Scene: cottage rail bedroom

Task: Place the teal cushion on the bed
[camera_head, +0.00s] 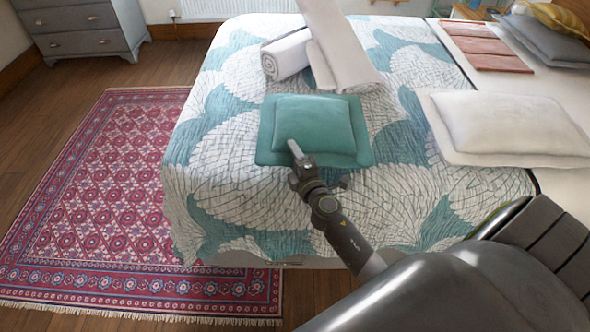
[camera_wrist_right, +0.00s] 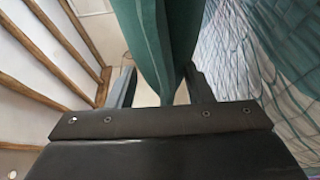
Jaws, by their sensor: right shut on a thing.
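The teal cushion (camera_head: 318,122) is over the near middle of the bed (camera_head: 235,150) in the head view, its broad face up. My right gripper (camera_head: 297,160) reaches in from the lower right and is shut on the cushion's near edge. In the right wrist view the cushion (camera_wrist_right: 158,35) stands edge-on between the two fingers (camera_wrist_right: 162,88), with the patterned bed cover (camera_wrist_right: 245,65) to its right. I cannot tell whether the cushion's underside touches the cover. My left gripper is not in view.
A rolled white towel (camera_head: 287,56) and a long pale cushion (camera_head: 338,42) lie just beyond the teal cushion. A white pillow (camera_head: 508,124) is to the right. A red patterned rug (camera_head: 125,190) covers the floor left of the bed; a grey drawer chest (camera_head: 85,28) stands beyond.

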